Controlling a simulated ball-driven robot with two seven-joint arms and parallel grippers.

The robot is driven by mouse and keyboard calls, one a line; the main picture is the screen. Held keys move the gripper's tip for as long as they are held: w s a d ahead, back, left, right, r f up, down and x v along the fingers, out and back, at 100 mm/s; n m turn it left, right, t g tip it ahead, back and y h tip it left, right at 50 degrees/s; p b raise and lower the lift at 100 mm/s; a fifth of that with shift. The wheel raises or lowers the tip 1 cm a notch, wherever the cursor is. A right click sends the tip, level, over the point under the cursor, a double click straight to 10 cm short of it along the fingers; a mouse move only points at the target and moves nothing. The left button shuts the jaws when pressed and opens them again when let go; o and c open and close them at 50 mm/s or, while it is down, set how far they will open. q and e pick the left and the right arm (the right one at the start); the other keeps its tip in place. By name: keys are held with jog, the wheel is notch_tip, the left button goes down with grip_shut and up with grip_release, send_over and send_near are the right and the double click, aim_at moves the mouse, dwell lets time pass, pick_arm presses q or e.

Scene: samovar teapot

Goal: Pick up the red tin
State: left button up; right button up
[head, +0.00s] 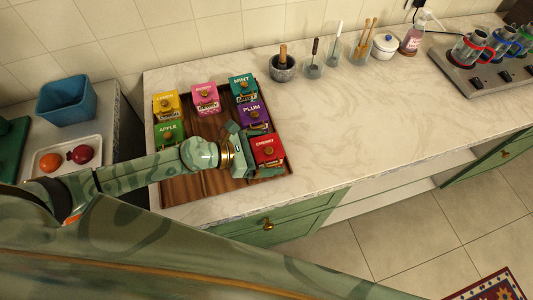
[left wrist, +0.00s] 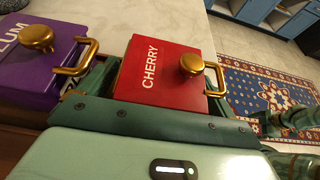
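The red tin (head: 267,150), labelled CHERRY, stands at the near right corner of the wooden tray (head: 187,187). It has a round brass knob and a brass side handle. My left gripper (head: 258,155) reaches in from the left, with its fingers on either side of the tin. In the left wrist view the red tin (left wrist: 165,78) lies between the dark green fingers, close to both. I cannot tell whether they press on it. The tin looks level. Green parts at the right edge of the left wrist view may be my right gripper (left wrist: 285,120), too small to read.
The purple PLUM tin (head: 254,114) stands just behind the red one. Teal MINT (head: 243,87), pink (head: 205,98), yellow (head: 166,104) and green APPLE (head: 169,134) tins share the tray. A mortar (head: 283,69) stands behind. The counter right of the tray is clear.

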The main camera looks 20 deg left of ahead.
aim_at(275, 144)
pick_arm(q)
jog(key=c, duration=1.1)
jog(key=shift+c, duration=0.2)
jog(key=shift+r, duration=0.15)
jog(key=shift+r+p, duration=0.3)
notch_tip(275, 144, up, 3)
jog(key=shift+f+p, duration=0.1)
jog(key=shift+p, duration=0.85)
jog(key=s+d+r+p, duration=0.1)
jog(key=s+r+p, duration=0.8)
jog(key=s, duration=0.5)
jog(key=shift+r+p, duration=0.25)
jog(key=shift+p, duration=0.85)
